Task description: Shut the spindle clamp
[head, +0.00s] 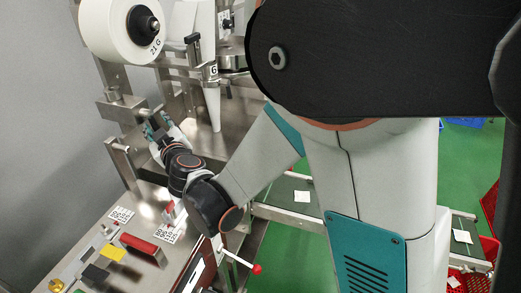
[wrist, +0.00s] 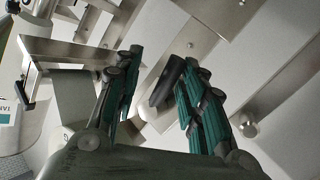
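My gripper (head: 155,126) reaches in over the steel machine, below the white reel. In the wrist view my gripper (wrist: 160,62) has its two teal-padded fingers apart. A dark cylindrical grip (wrist: 167,82) shows between them, close to the right finger; I cannot tell whether they touch. It may be the spindle clamp's handle, but I cannot be sure. In the head view, the fingers hide whatever is there. The white reel (head: 108,30) marked "21 G" sits on a spindle with a black hub (head: 143,21).
A black-topped upright lever (head: 193,42) stands by a label "6" above a steel cone (head: 213,108). Steel brackets (head: 122,160) crowd my gripper. Below is a panel with a red block (head: 140,245) and a red-knobbed lever (head: 257,269). Green floor is at the right.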

